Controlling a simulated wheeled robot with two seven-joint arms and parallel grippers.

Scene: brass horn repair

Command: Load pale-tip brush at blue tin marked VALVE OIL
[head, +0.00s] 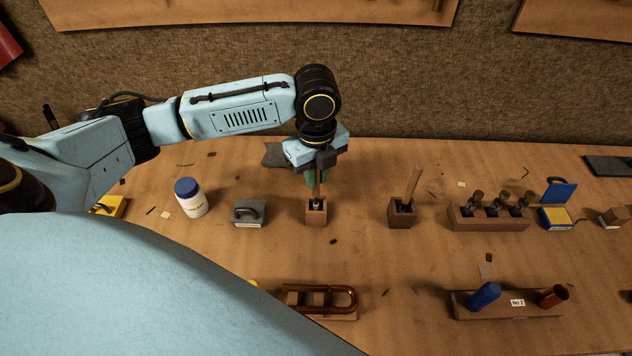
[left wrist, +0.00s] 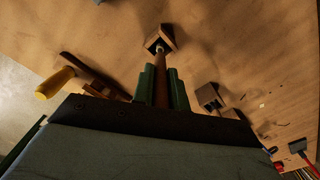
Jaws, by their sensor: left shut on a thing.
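My left gripper (head: 317,180) points down over a small wooden block stand (head: 316,213) and is shut on the upright wooden handle of a brush. In the left wrist view the brush handle (left wrist: 161,78) lies between the green fingers (left wrist: 163,88). Its lower end meets the stand, with a pale bit showing there; the tip itself is mostly hidden. A second brush (head: 412,184) leans in another wooden stand (head: 402,214); its tip is hidden. An open tin with a raised blue lid (head: 559,193) stands at the right; its marking is unreadable. My right gripper is not in view.
A white jar with a blue cap (head: 192,198) and a grey block with a handle (head: 249,213) stand left of the stand.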

